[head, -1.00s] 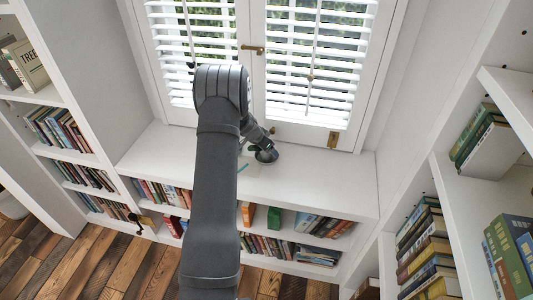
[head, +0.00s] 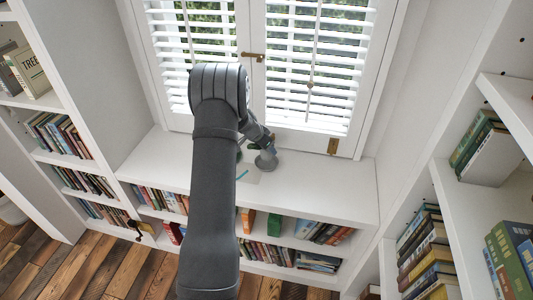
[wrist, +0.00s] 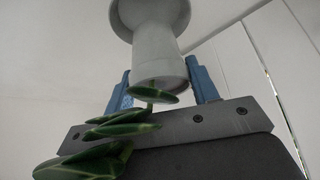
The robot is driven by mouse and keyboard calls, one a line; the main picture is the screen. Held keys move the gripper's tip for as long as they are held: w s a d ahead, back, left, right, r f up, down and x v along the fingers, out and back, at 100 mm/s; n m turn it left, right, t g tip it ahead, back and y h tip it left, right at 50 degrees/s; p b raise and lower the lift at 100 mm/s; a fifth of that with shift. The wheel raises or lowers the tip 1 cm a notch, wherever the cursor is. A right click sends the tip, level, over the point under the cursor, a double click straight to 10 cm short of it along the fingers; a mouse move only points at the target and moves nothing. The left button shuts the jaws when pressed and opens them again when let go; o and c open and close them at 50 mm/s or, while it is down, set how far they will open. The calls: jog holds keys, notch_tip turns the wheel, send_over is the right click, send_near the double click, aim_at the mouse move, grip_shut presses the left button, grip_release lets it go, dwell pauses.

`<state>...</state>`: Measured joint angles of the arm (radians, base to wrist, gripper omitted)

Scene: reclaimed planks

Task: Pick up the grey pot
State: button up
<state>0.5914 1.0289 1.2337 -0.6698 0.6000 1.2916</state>
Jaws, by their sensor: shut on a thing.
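The grey pot (wrist: 155,55) has a flared end and a narrower neck. In the wrist view it sits between the two blue fingers of my gripper (wrist: 162,82), which is shut on it. In the head view the pot (head: 266,160) shows at the end of my arm, over the white window-seat top (head: 320,180). My arm hides much of the gripper there. Green leaves (wrist: 110,135) show in front of the gripper body in the wrist view, beside the lower end of the pot.
A small teal strip (head: 242,174) shows by my arm on the white top. The shuttered window (head: 310,70) stands close behind. The top is clear to the right. Bookshelves stand left and right, with books (head: 265,248) below the top.

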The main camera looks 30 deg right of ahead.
aim_at(266, 153)
jog(key=s+d+r, duration=0.4)
jog(key=s+r, duration=0.6)
jog(key=s, duration=0.1)
dwell(0.3)
jog(key=w+a+f+n, duration=0.1)
jog(key=w+f, duration=0.2)
jog(key=w+a+f+n+t, duration=0.1)
jog(key=w+f+n, duration=0.1)
jog(key=w+f, duration=0.2)
jog(key=w+a+f+n+t+y, duration=0.1)
jog(key=w+a+f, duration=0.1)
jog(key=w+f, duration=0.1)
jog(key=shift+w+f+n, duration=0.15)
jog(key=shift+w+n, duration=0.25)
jog(key=shift+w, duration=0.05)
jog(key=shift+f, duration=1.55)
jog(key=o, duration=1.4)
jog(key=shift+c, duration=0.2)
